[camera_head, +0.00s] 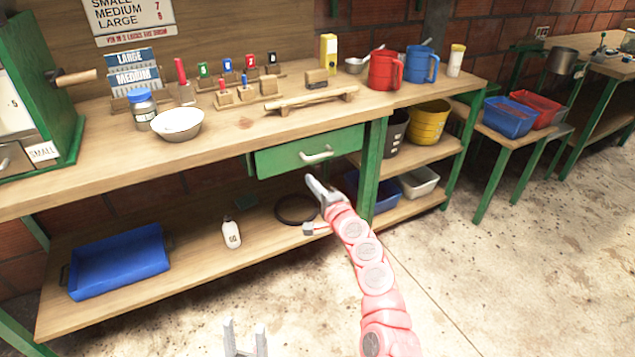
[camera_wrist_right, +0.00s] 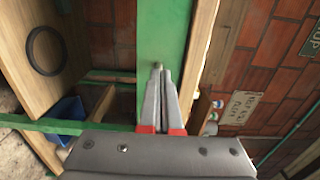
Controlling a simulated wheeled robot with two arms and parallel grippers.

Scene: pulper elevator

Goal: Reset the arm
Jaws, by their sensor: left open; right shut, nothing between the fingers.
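My right arm, pink, reaches up from the lower right in the head view. Its gripper (camera_head: 312,183) is shut and empty, in front of the workbench and just below the green drawer (camera_head: 285,160) with its pale handle (camera_head: 317,156). In the right wrist view the shut fingers (camera_wrist_right: 158,72) point at a green panel (camera_wrist_right: 163,35); contact with it cannot be told. My left gripper (camera_head: 245,338) shows only as two grey fingers at the bottom edge, spread apart with nothing between them.
The bench top (camera_head: 225,140) carries a white bowl (camera_head: 177,123), a jar (camera_head: 142,108) and red (camera_head: 384,72) and blue (camera_head: 421,66) jugs. The lower shelf (camera_head: 190,262) holds a blue tray (camera_head: 118,262), a white bottle (camera_head: 231,233) and a dark ring (camera_head: 295,209). Floor at right is clear.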

